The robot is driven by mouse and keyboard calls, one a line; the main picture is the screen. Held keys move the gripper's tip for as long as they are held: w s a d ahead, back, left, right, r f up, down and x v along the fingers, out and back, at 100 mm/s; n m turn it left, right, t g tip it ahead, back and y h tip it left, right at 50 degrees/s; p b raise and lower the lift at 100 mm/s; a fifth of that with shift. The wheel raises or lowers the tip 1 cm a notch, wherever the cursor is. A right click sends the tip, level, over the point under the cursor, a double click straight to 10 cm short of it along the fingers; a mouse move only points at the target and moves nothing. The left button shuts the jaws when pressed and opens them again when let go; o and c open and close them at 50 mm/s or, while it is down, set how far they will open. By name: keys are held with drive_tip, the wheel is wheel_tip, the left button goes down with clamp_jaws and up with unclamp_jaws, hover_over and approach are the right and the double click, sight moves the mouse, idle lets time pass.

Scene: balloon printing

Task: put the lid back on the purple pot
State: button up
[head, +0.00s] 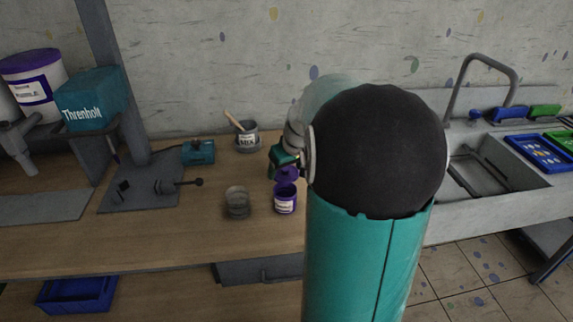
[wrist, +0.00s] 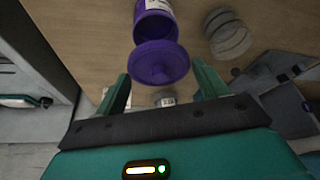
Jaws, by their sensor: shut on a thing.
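The purple pot (head: 285,201) stands upright on the wooden workbench and has a white label. It also shows at the top of the wrist view (wrist: 155,22). The purple lid (head: 287,174) is just above and behind the pot's mouth in the head view. My gripper (wrist: 162,78) is shut on the lid, a finger on each side. In the head view my gripper (head: 283,161) is partly hidden by my arm. I cannot tell whether lid and pot touch.
A grey ribbed jar (head: 237,203) stands left of the pot. A grey "MIX" pot (head: 247,138) with a wooden stick is behind. A teal device (head: 198,152) and a stand with a teal box (head: 92,100) are left. The sink (head: 480,170) is right. The front bench is clear.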

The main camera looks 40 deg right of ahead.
drive_tip(key=shift+f, duration=2.6)
drive_tip(key=shift+f, duration=0.1)
drive_tip(key=o, duration=1.1)
drive_tip(key=shift+c, duration=0.2)
drive_tip(key=shift+r, duration=3.55)
clamp_jaws()
